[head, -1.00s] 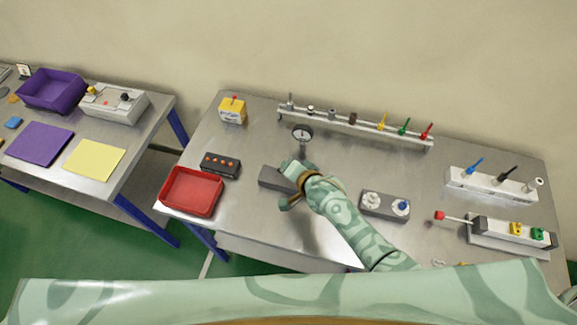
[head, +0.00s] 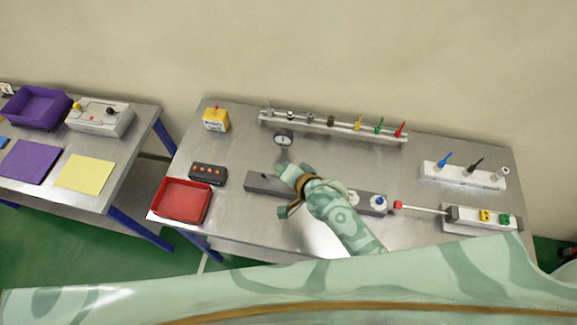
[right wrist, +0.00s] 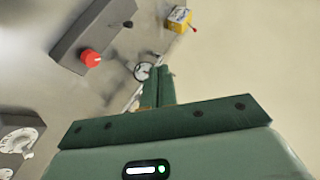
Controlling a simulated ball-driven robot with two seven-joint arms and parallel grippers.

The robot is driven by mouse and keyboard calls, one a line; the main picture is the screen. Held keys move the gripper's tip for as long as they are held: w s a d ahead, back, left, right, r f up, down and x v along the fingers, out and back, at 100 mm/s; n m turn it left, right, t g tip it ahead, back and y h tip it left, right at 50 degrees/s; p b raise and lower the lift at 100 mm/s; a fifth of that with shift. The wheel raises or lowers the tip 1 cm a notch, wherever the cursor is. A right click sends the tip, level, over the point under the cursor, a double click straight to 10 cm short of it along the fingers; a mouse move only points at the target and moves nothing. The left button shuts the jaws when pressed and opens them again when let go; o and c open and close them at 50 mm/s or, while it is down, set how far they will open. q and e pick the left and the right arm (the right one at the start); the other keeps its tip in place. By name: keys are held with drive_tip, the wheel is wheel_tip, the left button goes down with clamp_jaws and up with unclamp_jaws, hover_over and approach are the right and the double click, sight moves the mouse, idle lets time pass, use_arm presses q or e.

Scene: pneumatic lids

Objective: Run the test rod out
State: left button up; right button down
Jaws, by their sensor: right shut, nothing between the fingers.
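The test rod (head: 424,208) is a thin pale rod with a red end cap (head: 398,205). It sticks out leftward from its grey cylinder unit (head: 465,226), which carries yellow and green fittings, at the right of the table in the head view. The cap is close to a block with a blue knob (head: 379,202). My right gripper (head: 283,168) is over a dark grey block (head: 262,184). In the right wrist view its fingers (right wrist: 160,88) are together and empty. A grey block there carries a red button (right wrist: 91,58), apart from the fingers. My left gripper is out of view.
A pressure gauge (head: 283,139) stands behind my right gripper. A rail (head: 340,131) with coloured levers runs along the back. A red tray (head: 182,201), a black button box (head: 208,174) and a yellow box (head: 216,120) are at the left. A white valve block (head: 463,177) is back right.

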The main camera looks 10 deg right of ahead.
drive_tip(key=shift+s+d+r, duration=0.25)
drive_tip(key=shift+s+r, duration=0.8)
drive_tip(key=shift+r, duration=0.05)
drive_tip(key=shift+d, duration=0.1)
